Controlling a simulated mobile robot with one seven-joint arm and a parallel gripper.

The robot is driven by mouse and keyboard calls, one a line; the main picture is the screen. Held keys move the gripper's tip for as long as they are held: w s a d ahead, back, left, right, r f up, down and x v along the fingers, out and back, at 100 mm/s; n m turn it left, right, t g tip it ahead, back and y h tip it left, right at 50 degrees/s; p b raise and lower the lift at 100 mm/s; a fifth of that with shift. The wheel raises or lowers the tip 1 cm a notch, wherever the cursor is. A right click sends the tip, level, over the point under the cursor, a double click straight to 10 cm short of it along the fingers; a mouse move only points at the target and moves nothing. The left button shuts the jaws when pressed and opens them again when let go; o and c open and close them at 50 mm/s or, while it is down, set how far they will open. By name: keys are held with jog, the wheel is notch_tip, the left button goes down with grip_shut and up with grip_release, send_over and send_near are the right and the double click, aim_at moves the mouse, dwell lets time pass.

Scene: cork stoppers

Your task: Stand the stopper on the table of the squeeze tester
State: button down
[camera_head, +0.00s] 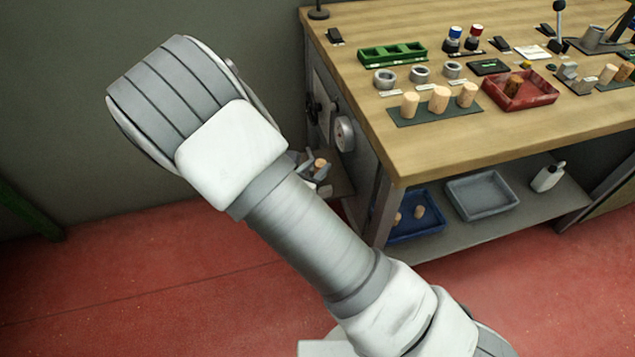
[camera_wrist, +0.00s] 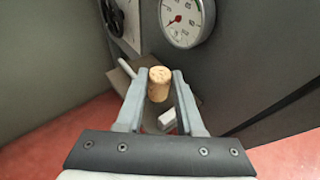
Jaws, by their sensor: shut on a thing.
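The cork stopper (camera_wrist: 159,84) is a short light-brown cylinder, held between the two grey fingers of my gripper (camera_wrist: 157,78) in the wrist view. Its top end faces the wrist camera. In the head view the stopper (camera_head: 320,163) and my gripper (camera_head: 312,172) show small, beside the left side of the bench. The squeeze tester there shows a round dial (camera_head: 344,135), which also appears large at the top of the wrist view (camera_wrist: 187,18). A dark handwheel (camera_head: 314,108) is left of the dial. A ledge (camera_head: 341,178) below the dial is partly hidden by my gripper; I cannot tell the stopper's height above it.
The wooden bench top (camera_head: 420,160) carries several other corks on a dark mat (camera_head: 437,112), a red tray (camera_head: 520,90) and a green rack (camera_head: 392,54). Below are a blue tray (camera_head: 418,229) and a grey tray (camera_head: 482,195). A dark panel (camera_wrist: 250,60) stands close on the right in the wrist view.

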jog(key=shift+f+b, duration=0.6)
jog(key=shift+f, duration=1.55)
jog(key=shift+f, duration=0.2)
jog(key=c, duration=0.5)
grip_release()
jog(key=shift+c, duration=0.2)
jog(key=shift+r, duration=0.15)
jog(key=shift+r, duration=0.2)
jog(key=p+v, duration=0.2)
jog(key=v, duration=1)
jog(key=shift+f+p, duration=0.2)
jog(key=shift+p, duration=0.2)
jog(key=shift+s, duration=0.15)
